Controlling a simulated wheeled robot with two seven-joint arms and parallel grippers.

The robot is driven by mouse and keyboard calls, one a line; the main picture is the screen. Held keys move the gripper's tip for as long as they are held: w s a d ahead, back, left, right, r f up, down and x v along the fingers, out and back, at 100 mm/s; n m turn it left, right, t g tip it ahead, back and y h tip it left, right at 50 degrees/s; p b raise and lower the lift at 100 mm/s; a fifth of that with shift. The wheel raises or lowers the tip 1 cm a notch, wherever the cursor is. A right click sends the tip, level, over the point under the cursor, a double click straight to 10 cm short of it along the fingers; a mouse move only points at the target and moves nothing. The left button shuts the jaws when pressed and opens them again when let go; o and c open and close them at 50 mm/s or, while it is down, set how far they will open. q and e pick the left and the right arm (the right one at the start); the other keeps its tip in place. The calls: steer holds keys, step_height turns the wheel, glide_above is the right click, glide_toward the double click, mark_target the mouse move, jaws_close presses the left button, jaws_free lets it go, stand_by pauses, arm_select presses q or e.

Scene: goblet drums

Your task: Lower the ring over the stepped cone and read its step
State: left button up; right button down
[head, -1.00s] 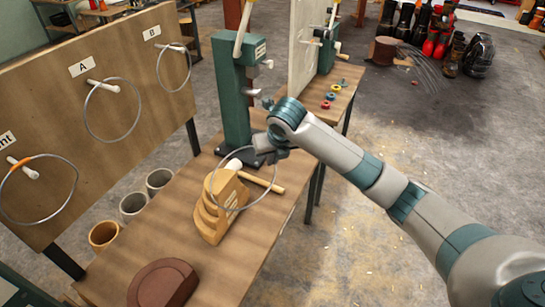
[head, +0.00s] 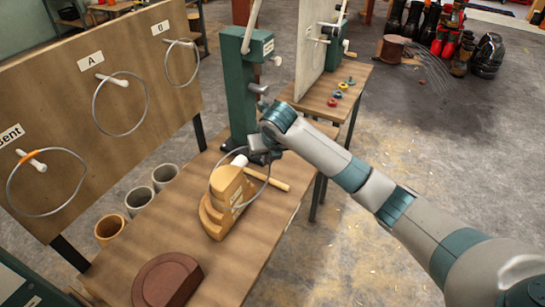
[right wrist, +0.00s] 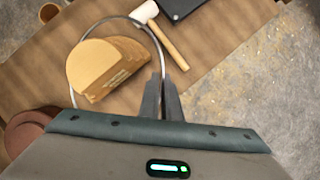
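The stepped cone (head: 222,208) is pale wood with several curved steps and a labelled flat face. It stands on the bench (head: 225,262); the right wrist view shows it from above (right wrist: 105,68). My right gripper (head: 264,158) is beyond and to the right of the cone's top. Its fingers (right wrist: 163,100) are shut on a thin grey metal ring (head: 262,178). The ring is tilted in the head view and overlaps the cone's upper part. In the right wrist view the ring (right wrist: 158,45) loops across the cone; I cannot tell whether they touch. My left gripper is not in view.
A mallet (head: 270,180) lies behind the cone, near the green post (head: 240,100). A brown round block (head: 167,280) sits at the bench's near end. Rings hang on the board (head: 100,125) at left. Several pots (head: 138,198) stand below it.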

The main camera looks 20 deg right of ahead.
steer(key=shift+w+a+f+b, duration=0.2)
steer(key=shift+w+a+f, duration=0.1)
steer(key=shift+f, duration=0.55)
steer(key=shift+w+a+f+b, duration=0.15)
steer(key=shift+w+a+f, duration=0.2)
steer(key=shift+f, duration=0.5)
steer(key=shift+w+a+f+b, duration=0.2)
steer(key=shift+w+a+f, duration=0.1)
steer(key=shift+f, duration=0.55)
steer(key=y+b, duration=0.1)
steer(key=y, duration=0.1)
steer(key=a+m+y+b, duration=0.1)
steer(key=y, duration=0.2)
steer(key=shift+s+a+f, duration=0.15)
steer(key=shift+f, duration=0.05)
steer(key=shift+r, duration=0.1)
